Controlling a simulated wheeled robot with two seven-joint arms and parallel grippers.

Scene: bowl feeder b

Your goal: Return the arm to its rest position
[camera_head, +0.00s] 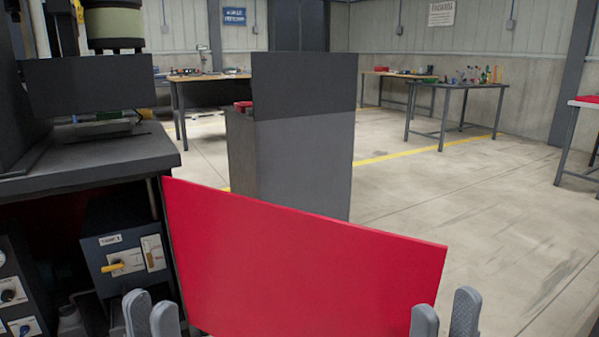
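My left gripper (151,312) is at the bottom edge, left of centre. Its two grey fingertips stand close together with a narrow gap, and I see nothing between them. My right gripper (445,314) is at the bottom edge, right of centre. Its two fingertips stand apart with an empty gap. The rest of both arms is out of frame. A large red panel (300,265) stands between the two grippers, apparently the open door of the machine (90,155) at the left. The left fingertips overlap the machine's lower front in the picture; I cannot tell any contact.
Control boxes (125,250) with knobs sit inside the machine's lower opening. A grey cabinet (300,160) stands behind the red panel. Workbenches (460,86) with small items stand at the back. The concrete floor (500,230) at the right is clear.

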